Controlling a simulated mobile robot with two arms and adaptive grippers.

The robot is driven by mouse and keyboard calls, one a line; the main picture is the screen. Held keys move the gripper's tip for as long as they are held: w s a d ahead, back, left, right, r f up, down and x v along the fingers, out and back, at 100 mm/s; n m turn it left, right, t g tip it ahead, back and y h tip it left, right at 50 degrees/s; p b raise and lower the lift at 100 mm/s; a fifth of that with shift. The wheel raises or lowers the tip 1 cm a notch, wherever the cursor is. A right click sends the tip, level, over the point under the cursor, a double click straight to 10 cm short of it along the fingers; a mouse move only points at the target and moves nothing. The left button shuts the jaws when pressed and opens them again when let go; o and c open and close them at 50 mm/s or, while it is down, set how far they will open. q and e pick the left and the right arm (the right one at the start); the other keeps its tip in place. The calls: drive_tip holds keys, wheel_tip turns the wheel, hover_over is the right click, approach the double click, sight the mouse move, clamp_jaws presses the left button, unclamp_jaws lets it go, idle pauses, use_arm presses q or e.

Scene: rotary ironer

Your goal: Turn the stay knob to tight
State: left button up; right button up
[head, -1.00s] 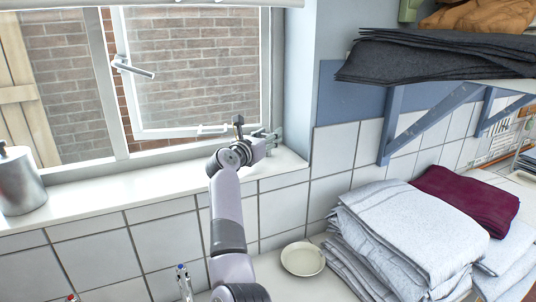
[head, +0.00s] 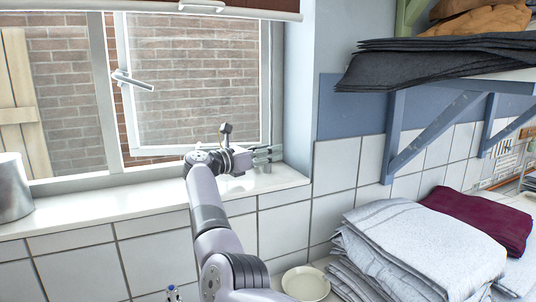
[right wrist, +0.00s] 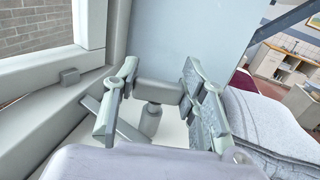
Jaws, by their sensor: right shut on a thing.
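The stay knob (right wrist: 158,92) is a grey crossbar on a short upright stem in the right wrist view. It stands on the sill side of the window, by the right end of the frame. My right gripper (right wrist: 157,100) has one finger on each side of the knob and is shut on it. In the head view my right gripper (head: 262,155) is at the right end of the window sill, and the knob is largely hidden there. The knob's tight marking cannot be made out. My left gripper is not in view.
The window casement (head: 130,100) with its white handle (head: 132,80) is behind my right arm. A metal canister (head: 12,188) stands on the sill at left. Folded grey-white linen (head: 420,245), a maroon cloth (head: 478,215) and a pale bowl (head: 305,283) lie at lower right, below a bracketed shelf.

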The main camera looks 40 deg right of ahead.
drive_tip(key=shift+r, duration=0.1)
idle(0.4)
drive_tip(key=o, duration=1.1)
drive_tip(key=shift+a, duration=0.15)
drive_tip(key=shift+c, duration=0.2)
drive_tip(key=shift+o, duration=0.6)
drive_tip(key=a, duration=1.2)
drive_tip(key=shift+w, duration=0.4)
drive_tip(key=shift+c, duration=0.2)
